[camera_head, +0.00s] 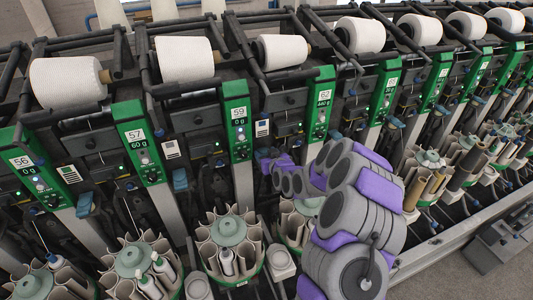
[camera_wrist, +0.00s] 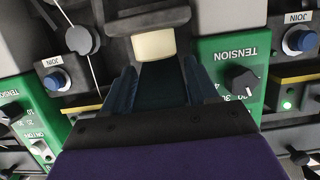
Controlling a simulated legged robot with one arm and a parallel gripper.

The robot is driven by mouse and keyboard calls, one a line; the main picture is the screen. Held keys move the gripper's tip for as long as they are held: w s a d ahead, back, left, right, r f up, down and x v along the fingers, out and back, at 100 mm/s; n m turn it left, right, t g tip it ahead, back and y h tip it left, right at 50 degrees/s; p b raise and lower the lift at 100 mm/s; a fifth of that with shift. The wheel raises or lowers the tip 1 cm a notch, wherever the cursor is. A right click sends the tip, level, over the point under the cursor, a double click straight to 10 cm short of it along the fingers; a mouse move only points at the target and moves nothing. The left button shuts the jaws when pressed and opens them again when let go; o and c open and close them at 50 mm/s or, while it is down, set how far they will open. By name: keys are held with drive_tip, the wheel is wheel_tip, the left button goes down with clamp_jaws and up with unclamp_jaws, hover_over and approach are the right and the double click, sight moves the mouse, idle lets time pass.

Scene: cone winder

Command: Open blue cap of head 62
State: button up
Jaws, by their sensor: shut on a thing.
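Head 62 (camera_head: 321,104) has a green panel reading 62 and 440 g, in the middle of the head view. My arm reaches in from the lower right. My gripper (camera_head: 268,162) is at the lower machine front, left of and below that panel. In the wrist view my gripper (camera_wrist: 160,85) has two dark bluish fingers pointing into the machine. A dark blue-green piece (camera_wrist: 162,88), which seems to be the blue cap, lies between them and the gripper is shut on it. Its outline is mostly hidden by the fingers and palm. A cream block (camera_wrist: 154,44) sits just beyond the fingertips.
Green TENSION panels (camera_wrist: 233,72) and blue JOIN buttons (camera_wrist: 299,40) flank the gripper in the wrist view. Neighbouring head 59 (camera_head: 238,118) stands to the left. White yarn cones (camera_head: 283,51) line the top. Round bobbin holders (camera_head: 233,243) stand below.

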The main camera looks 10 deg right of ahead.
sight(261, 148)
drive_tip(key=r+g, duration=0.1)
drive_tip(key=w+r+g+p, duration=0.1)
drive_tip(key=g, duration=0.1)
drive_tip(key=shift+a+h, duration=0.1)
drive_tip(key=shift+h, duration=0.2)
drive_tip(key=shift+w+a+r+g+h+b, duration=0.1)
drive_tip(key=shift+w+r+g+h+b, duration=0.15)
drive_tip(key=shift+g, duration=0.8)
drive_tip(key=shift+w+r+g+h+b, duration=0.15)
drive_tip(key=shift+w+r+g, duration=0.15)
drive_tip(key=shift+g, duration=0.75)
drive_tip(key=shift+w, duration=0.1)
drive_tip(key=o, duration=1.1)
drive_tip(key=shift+o, duration=0.7)
drive_tip(key=shift+w+a+f, duration=0.1)
